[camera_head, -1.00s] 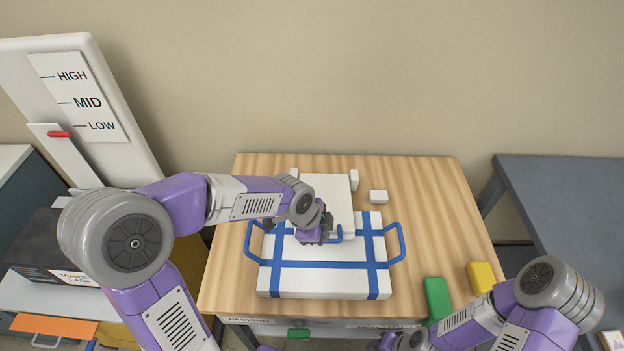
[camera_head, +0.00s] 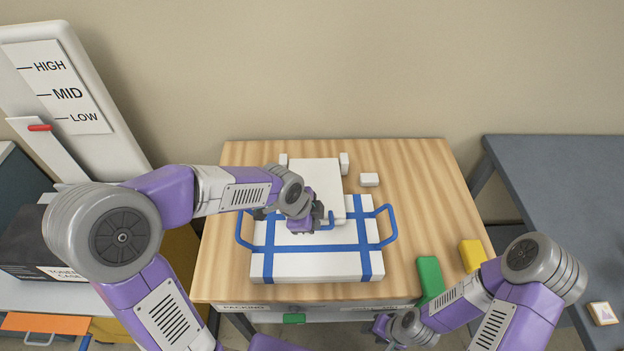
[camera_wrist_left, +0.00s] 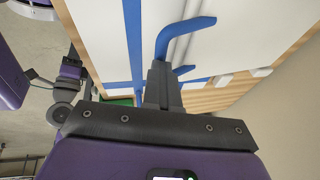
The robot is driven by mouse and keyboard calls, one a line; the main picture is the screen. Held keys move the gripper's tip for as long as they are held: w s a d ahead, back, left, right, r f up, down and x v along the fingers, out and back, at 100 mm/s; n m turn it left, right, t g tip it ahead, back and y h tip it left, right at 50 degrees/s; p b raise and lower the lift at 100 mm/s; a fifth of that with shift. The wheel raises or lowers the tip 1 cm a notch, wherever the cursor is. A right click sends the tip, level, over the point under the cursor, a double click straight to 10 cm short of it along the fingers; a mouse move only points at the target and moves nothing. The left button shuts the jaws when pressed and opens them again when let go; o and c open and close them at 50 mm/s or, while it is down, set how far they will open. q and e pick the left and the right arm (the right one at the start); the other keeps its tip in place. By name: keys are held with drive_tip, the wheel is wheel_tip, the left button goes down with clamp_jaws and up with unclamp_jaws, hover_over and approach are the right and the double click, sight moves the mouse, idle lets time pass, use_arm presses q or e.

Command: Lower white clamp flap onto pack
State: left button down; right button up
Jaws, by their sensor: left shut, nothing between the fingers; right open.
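The white clamp flap (camera_head: 316,178) extends forward from the back of the table, low over the rear middle of the pack. I cannot tell whether it touches the pack. The flat white pack (camera_head: 315,264) has blue straps and a blue loop handle at each side. A blue tab (camera_head: 329,220) shows at the flap's front edge; the wrist view shows a bent blue piece (camera_wrist_left: 186,36) just past my fingertips. My left gripper (camera_head: 317,216) is shut and empty beside the tab, hiding part of the flap's front edge. My right gripper (camera_head: 382,325) is open, low at the table's front.
The wooden table (camera_head: 220,255) also carries small white blocks (camera_head: 369,180) at the back, and a green block (camera_head: 430,276) and yellow block (camera_head: 471,254) at the right. A grey table (camera_head: 560,190) stands right. A HIGH/MID/LOW board (camera_head: 62,85) stands left.

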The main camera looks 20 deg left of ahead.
use_arm(q)
drive_tip(key=r+p, duration=0.3)
drive_tip(key=r, duration=0.1)
drive_tip(key=shift+w+a, duration=0.1)
drive_tip(key=shift+w, duration=0.2)
drive_tip(key=p+v, duration=0.2)
drive_tip(key=v, duration=0.8)
drive_tip(key=shift+s+f, duration=0.15)
drive_tip(key=shift+s, duration=0.15)
use_arm(e)
wheel_tip(320, 180, up, 6)
drive_tip(key=shift+w+f, duration=0.15)
drive_tip(key=shift+f, duration=0.1)
